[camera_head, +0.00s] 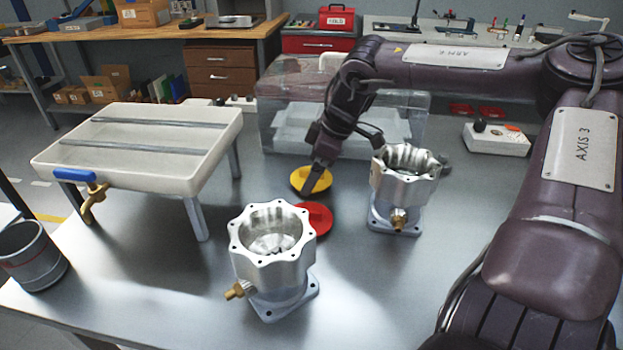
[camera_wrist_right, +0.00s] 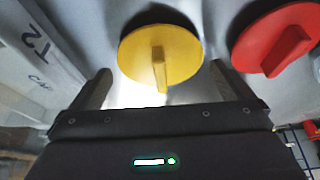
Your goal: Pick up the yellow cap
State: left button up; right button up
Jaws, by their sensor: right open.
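The yellow cap (camera_head: 300,177) lies on the metal table, just behind the red cap (camera_head: 319,219). In the right wrist view the yellow cap (camera_wrist_right: 162,50) is a round disc with a raised grip bar, and the red cap (camera_wrist_right: 280,38) is to its right. My right gripper (camera_head: 318,180) reaches down at the yellow cap and hides part of it in the head view. In the wrist view its two fingers (camera_wrist_right: 160,90) are apart, one on each side of the grip bar, with nothing clamped. My left gripper is not in view.
One silver housing (camera_head: 272,255) stands in front of the caps and another (camera_head: 403,185) to their right. A clear box (camera_head: 275,115) stands behind. A white tray (camera_head: 50,160) on legs with a brass tap is at the left. Free table lies between tray and front housing.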

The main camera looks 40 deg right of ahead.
jog(key=shift+w+a+f, duration=0.15)
jog(key=shift+a+f, duration=0.05)
jog(key=shift+f, duration=0.35)
jog(key=c, duration=0.8)
jog(key=shift+c, duration=0.2)
jog(key=shift+r, duration=0.15)
